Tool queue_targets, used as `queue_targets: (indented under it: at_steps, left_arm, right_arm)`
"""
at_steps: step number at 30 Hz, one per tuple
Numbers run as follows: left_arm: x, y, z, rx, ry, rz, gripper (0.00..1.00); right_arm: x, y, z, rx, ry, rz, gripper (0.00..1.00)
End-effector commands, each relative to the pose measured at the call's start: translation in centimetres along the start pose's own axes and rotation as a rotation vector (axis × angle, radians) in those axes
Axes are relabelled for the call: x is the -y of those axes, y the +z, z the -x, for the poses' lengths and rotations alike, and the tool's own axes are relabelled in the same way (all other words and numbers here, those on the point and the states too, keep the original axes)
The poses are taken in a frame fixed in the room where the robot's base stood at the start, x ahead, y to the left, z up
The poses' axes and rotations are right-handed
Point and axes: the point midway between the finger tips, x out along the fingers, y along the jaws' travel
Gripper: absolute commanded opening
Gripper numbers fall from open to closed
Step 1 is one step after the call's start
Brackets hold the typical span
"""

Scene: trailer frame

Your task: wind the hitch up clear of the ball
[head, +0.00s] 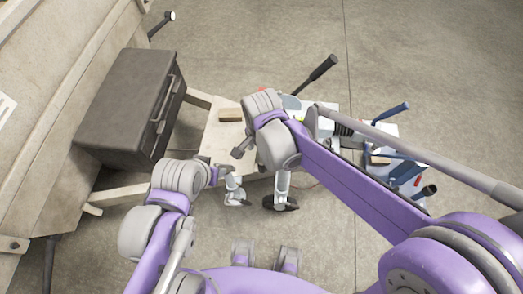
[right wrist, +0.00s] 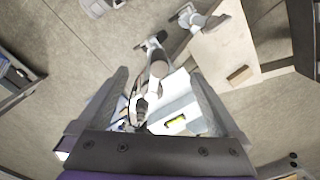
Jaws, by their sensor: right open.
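My right gripper (right wrist: 160,95) is open in the right wrist view, its two grey fingers apart. A pale jointed tube part (right wrist: 156,72) shows between and beyond them; I cannot tell whether they touch it. In the head view, my right gripper (head: 242,150) is partly covered by its own arm, over the trailer's nose. A pale upright tube with a dark lower end (head: 282,186) shows just below that arm. The hitch and ball are hidden behind the arm, and I cannot make out a crank. My left arm ends near the frame; its gripper's jaws are unclear.
A dark toolbox (head: 130,105) sits on the trailer's front at the left. A pale board with a small wooden block (head: 230,115) lies on the frame. A black-gripped lever (head: 321,68) rises behind. Blue-handled tools (head: 391,113) lie at the right. The concrete floor behind is clear.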

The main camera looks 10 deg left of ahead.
Motion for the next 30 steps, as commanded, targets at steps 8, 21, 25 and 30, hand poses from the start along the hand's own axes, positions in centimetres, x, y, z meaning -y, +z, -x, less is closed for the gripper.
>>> queue_targets:
  at_steps: [8, 21, 25, 30]
  left_arm:
    - [0.0, 1.9, -2.3, 0.012, 0.0, 0.0, 0.5]
    - [0.0, 2.8, -3.7, 0.018, 0.0, 0.0, 0.5]
    - [0.0, 2.8, -3.6, 0.018, 0.0, 0.0, 0.5]
    - [0.0, 2.8, -3.7, 0.018, 0.0, 0.0, 0.5]
  right_arm:
    - [-0.1, -0.1, -3.8, 0.001, 0.001, 0.0, 1.0]
    - [-0.1, -0.2, -6.0, 0.0, 0.0, 0.0, 0.64]
    - [-0.1, -0.2, -6.0, 0.0, 0.0, 0.0, 0.41]
    - [-0.1, -0.1, -6.0, 0.0, 0.0, 0.0, 0.1]
